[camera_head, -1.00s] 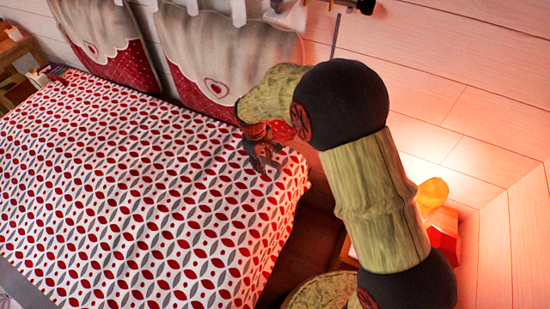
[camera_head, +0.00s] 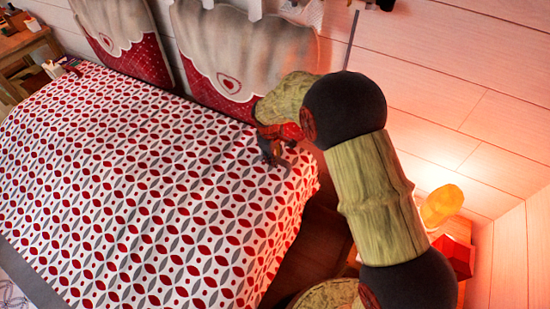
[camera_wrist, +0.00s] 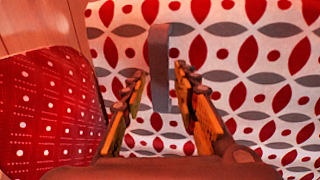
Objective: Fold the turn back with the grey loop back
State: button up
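The turn-back is the red, grey and white patterned bed cover (camera_head: 140,190), lying flat over the bed; it also fills much of the wrist view (camera_wrist: 255,75). The grey loop (camera_wrist: 159,65) is a narrow upright strip on this cloth in the wrist view. My gripper (camera_head: 272,150) is at the cover's upper right part, near the pillows. In the wrist view my gripper (camera_wrist: 161,78) is open, one finger on each side of the loop. I cannot tell how far the fingertips are above the cloth. The loop is not distinguishable in the head view.
Two grey-and-red pillows (camera_head: 118,40) (camera_head: 235,60) stand upright at the bed's head. A glowing lamp (camera_head: 440,205) and a red object (camera_head: 455,255) are right of the bed, beyond my arm. A wooden table (camera_head: 25,42) stands at the far left.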

jog(key=c, duration=0.3)
grip_shut()
dwell(0.7)
